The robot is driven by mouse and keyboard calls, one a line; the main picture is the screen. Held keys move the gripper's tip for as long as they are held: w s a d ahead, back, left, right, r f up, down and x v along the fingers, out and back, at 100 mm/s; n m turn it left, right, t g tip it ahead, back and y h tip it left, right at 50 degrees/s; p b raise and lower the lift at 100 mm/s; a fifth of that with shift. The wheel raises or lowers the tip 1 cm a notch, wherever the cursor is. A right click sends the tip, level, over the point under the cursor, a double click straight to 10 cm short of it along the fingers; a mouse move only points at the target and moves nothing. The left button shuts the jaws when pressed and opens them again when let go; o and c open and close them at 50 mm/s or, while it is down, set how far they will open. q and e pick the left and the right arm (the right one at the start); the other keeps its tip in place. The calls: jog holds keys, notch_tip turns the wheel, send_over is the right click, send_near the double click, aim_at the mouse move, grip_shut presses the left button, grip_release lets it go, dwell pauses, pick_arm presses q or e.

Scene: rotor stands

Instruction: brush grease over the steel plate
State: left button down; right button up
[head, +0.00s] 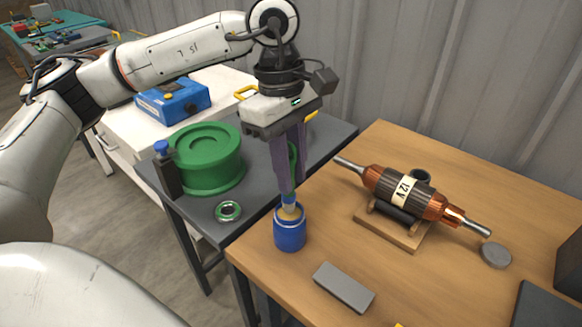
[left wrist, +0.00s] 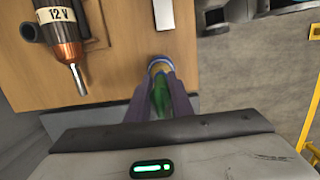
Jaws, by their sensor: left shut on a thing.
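My left gripper (head: 289,188) points down over the near left part of the wooden table and is shut on a brush with a green handle (head: 293,158). The brush's tip is down in the mouth of a blue grease pot (head: 290,236); how deep it reaches is hidden by the rim. In the left wrist view, the green handle (left wrist: 158,96) shows between the fingers, with the blue pot (left wrist: 160,66) beyond. The grey steel plate (head: 344,288) lies flat on the table, right of and nearer than the pot. My right gripper is not in view.
A copper rotor marked 12V (head: 402,191) rests on a wooden stand (head: 393,230) to the right, with a grey disc (head: 495,255) beside it. Bare wood surrounds the plate.

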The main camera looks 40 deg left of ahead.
aim_at(292, 143)
pick_arm(q)
jog(key=shift+f, duration=0.25)
dwell(0.7)
jog(key=shift+f+b, duration=0.35)
jog(key=shift+b, duration=0.3)
dwell(1.2)
jog(key=shift+r+p, duration=2.35)
jog(key=shift+r, duration=1.25)
